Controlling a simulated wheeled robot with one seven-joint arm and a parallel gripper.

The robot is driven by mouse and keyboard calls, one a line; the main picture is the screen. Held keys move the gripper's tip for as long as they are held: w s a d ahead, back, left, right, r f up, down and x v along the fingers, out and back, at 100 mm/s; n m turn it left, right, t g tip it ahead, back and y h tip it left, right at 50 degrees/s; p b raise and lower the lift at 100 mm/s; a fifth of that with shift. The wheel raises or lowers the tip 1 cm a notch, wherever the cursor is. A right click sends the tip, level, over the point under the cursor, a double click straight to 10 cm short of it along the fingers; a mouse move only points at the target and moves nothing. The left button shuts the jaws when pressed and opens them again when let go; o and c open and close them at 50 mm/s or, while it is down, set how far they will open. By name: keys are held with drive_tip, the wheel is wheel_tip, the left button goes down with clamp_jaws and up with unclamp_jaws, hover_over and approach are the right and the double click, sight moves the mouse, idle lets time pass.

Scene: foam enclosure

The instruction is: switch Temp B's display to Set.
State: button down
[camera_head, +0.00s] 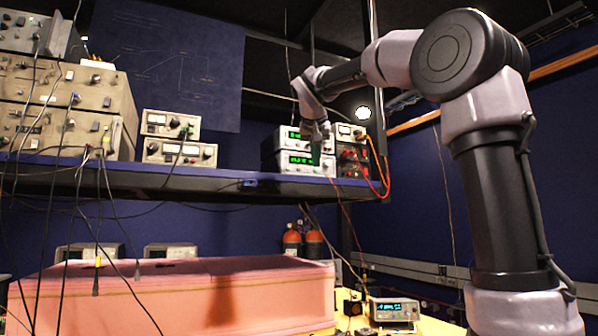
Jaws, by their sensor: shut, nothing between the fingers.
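Two stacked instruments with green lit displays stand at the right end of the shelf, an upper one (287,133) and a lower one (283,163). Their labels are too small to read, so I cannot tell which one is Temp B or what its display mode is. My gripper (316,157) is shut and empty, pointing down in front of the right part of these two instruments. It hides part of their front panels. I cannot tell whether it touches a button or switch.
The dark shelf (150,180) has a blue front edge. A meter unit with red and orange cables (349,132) stands right of the displays. Cables hang at left.

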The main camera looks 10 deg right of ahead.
sight(302, 165)
drive_tip(key=shift+w+a, duration=0.4)
drive_tip(key=shift+w, duration=1)
drive_tip(key=shift+w+a, duration=0.35)
drive_tip(key=shift+w, duration=1.1)
drive_tip(key=shift+w+a, duration=0.4)
drive_tip(key=shift+w, duration=1)
drive_tip(key=shift+w+a, duration=0.1)
drive_tip(key=shift+w, duration=0.3)
drive_tip(key=shift+w+a, duration=0.1)
drive_tip(key=shift+w, duration=0.2)
drive_tip(key=shift+s, duration=0.1)
drive_tip(key=shift+s+d, duration=0.2)
drive_tip(key=shift+s, duration=0.4)
drive_tip(key=shift+s+d, duration=0.2)
drive_tip(key=shift+s, duration=0.6)
drive_tip(key=shift+s+d, duration=0.25)
drive_tip(key=shift+s, duration=0.55)
drive_tip(key=shift+s+d, duration=0.2)
drive_tip(key=shift+s, duration=0.6)
